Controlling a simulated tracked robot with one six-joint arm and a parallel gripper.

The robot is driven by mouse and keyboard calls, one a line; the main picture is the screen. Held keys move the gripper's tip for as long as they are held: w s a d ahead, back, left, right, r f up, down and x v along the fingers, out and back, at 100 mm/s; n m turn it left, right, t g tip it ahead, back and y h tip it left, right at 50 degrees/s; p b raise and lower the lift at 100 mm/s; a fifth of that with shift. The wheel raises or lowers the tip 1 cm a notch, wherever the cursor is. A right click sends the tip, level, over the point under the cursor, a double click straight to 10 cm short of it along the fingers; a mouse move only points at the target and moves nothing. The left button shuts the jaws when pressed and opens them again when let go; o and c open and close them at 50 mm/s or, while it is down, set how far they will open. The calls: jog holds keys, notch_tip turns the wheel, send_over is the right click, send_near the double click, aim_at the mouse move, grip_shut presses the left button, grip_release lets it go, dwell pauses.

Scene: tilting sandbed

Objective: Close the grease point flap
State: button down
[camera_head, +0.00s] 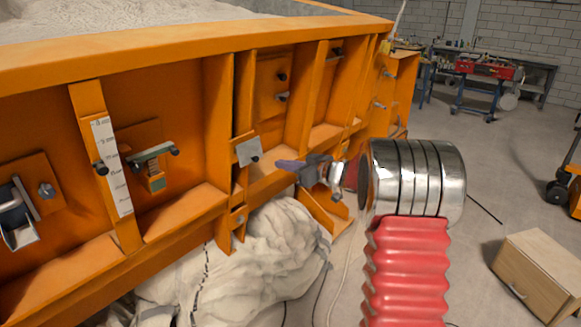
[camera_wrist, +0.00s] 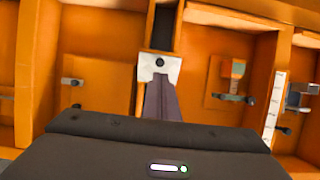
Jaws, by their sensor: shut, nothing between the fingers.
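A small light grey plate with a dark knob (camera_head: 243,150), which looks like the grease point flap, sits on an upright orange post of the sandbed frame. It also shows in the wrist view (camera_wrist: 150,73), where my fingers overlap its lower part. Whether it stands open or lies flat is hard to tell. My gripper (camera_head: 281,164) is shut and empty, just right of the plate in the head view and pointing toward it. In the wrist view, its dark tapered fingers (camera_wrist: 161,84) end close to the knob. I cannot tell whether they touch the plate.
The orange sandbed wall has a white scale (camera_head: 112,167), a green block with a dark handle (camera_head: 154,166) and protruding ribs near my gripper. A white sack (camera_head: 265,250) lies below. A wooden box (camera_head: 537,275) stands on the floor at right.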

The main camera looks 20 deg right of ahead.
jog(key=x, duration=0.9)
jog(key=shift+w, duration=0.2)
jog(key=shift+a, duration=0.1)
jog(key=w+f, duration=0.1)
jog(key=w+a+f, duration=0.1)
jog(key=shift+w+f, duration=0.15)
jog(key=shift+f, duration=0.15)
jog(key=shift+a, duration=0.1)
send_near(257, 160)
jog(key=s+d+f, duration=0.2)
jog(key=s+f, duration=0.2)
jog(key=f, duration=0.2)
jog(key=shift+s+f, duration=0.2)
jog(key=shift+d+m, duration=0.1)
jog(key=shift+m, duration=0.2)
dwell(0.3)
